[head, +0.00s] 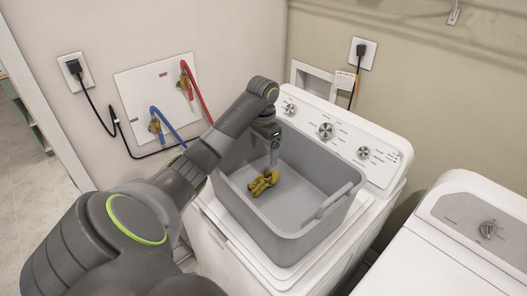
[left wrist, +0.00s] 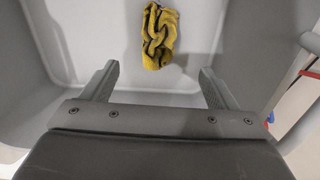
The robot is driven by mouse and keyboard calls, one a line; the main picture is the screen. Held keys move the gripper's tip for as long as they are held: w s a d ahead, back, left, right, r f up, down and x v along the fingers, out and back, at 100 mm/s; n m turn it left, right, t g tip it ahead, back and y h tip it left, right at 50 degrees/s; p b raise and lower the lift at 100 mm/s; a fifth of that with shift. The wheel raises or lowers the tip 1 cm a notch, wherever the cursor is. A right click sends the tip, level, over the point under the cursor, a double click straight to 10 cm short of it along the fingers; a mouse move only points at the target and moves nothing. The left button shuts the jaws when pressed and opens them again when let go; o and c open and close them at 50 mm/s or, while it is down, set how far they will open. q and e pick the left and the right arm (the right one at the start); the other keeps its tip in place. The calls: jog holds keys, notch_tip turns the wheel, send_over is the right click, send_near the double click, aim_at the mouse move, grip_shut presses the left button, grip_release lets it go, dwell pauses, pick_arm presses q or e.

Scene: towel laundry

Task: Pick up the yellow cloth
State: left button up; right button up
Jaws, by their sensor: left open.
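The yellow cloth (head: 263,183) lies crumpled on the floor of a grey basket (head: 336,212), which stands on a white washing machine. In the left wrist view the cloth (left wrist: 159,36) shows dark folds and lies ahead of the fingertips, between their lines. My left gripper (head: 273,158) points down into the basket, close above the cloth in the head view. Its two fingers (left wrist: 161,84) are apart with nothing between them. Whether a fingertip touches the cloth is hard to tell, but the wrist view shows a gap. My right gripper is not in view.
The basket walls surround the cloth and my left gripper, with a handle (head: 334,200) on the right wall. The washer's control panel (head: 345,135) rises behind. A second white machine (head: 450,250) stands at right. Red and blue hoses (head: 190,78) hang on the wall.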

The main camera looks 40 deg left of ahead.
aim_at(264, 177)
pick_arm(q)
jog(key=f, duration=0.2)
jog(key=f+p, duration=0.1)
jog(key=f, duration=0.2)
jog(key=f+p, duration=0.1)
jog(key=f, duration=0.1)
jog(key=shift+w+f, duration=0.2)
jog(key=shift+w, duration=0.1)
jog(key=shift+f, duration=0.25)
jog(key=shift+s+f+p, duration=0.1)
jog(key=shift+f+p, duration=0.45)
jog(key=shift+p, duration=0.15)
notch_tip(264, 177, down, 3)
jog(key=shift+f+p, duration=0.2)
jog(key=shift+p, duration=0.45)
jog(key=shift+f, duration=0.45)
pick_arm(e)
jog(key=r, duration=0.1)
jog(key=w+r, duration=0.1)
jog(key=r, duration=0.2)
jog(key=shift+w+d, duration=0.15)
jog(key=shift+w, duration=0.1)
pick_arm(q)
jog(key=c, duration=1.1)
